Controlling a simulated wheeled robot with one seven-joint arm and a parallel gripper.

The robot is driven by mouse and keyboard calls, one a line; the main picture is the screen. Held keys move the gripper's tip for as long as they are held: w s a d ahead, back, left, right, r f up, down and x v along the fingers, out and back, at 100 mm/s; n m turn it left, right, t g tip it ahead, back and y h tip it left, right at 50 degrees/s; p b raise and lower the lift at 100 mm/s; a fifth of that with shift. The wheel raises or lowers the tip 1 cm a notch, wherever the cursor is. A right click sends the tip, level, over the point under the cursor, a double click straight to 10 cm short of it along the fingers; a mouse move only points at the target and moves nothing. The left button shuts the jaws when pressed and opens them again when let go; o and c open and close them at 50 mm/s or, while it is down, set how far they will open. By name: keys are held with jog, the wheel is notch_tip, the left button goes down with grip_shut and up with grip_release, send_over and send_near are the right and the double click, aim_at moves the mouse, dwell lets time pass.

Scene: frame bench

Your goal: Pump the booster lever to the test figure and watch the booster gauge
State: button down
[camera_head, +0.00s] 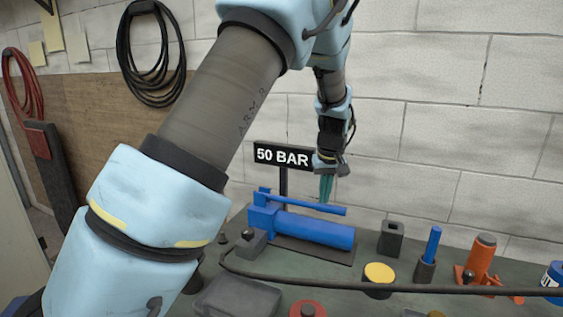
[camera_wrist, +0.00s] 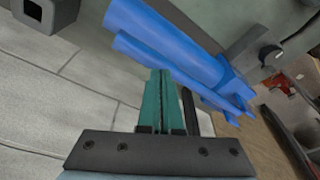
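The blue booster pump (camera_head: 315,230) lies on the bench, with its blue lever (camera_head: 305,205) running along above the cylinder. The lever also shows in the wrist view (camera_wrist: 150,55) beside the pump cylinder (camera_wrist: 165,35). My gripper (camera_head: 325,200) points down with its teal fingertips close to the lever's right end. In the wrist view its fingers (camera_wrist: 160,73) are together with nothing visible between them. Whether the tips touch the lever I cannot tell. A black sign (camera_head: 283,156) behind the pump reads "50 BAR". I cannot make out a gauge face or reading.
A dark hose (camera_head: 400,289) crosses the bench front. A dark square socket (camera_head: 391,239), a blue rod in a holder (camera_head: 432,245), an orange jack (camera_head: 481,257) and a yellow-topped pot (camera_head: 379,273) stand right of the pump. The white block wall rises close behind.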

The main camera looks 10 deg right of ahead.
notch_tip(320, 180, up, 7)
jog(key=p, duration=0.5)
jog(key=shift+f, duration=0.2)
dwell(0.5)
jog(key=shift+f+b, duration=1.95)
jog(key=shift+f, duration=1.4)
notch_tip(320, 180, up, 7)
jog(key=p, duration=0.5)
jog(key=shift+f, duration=0.15)
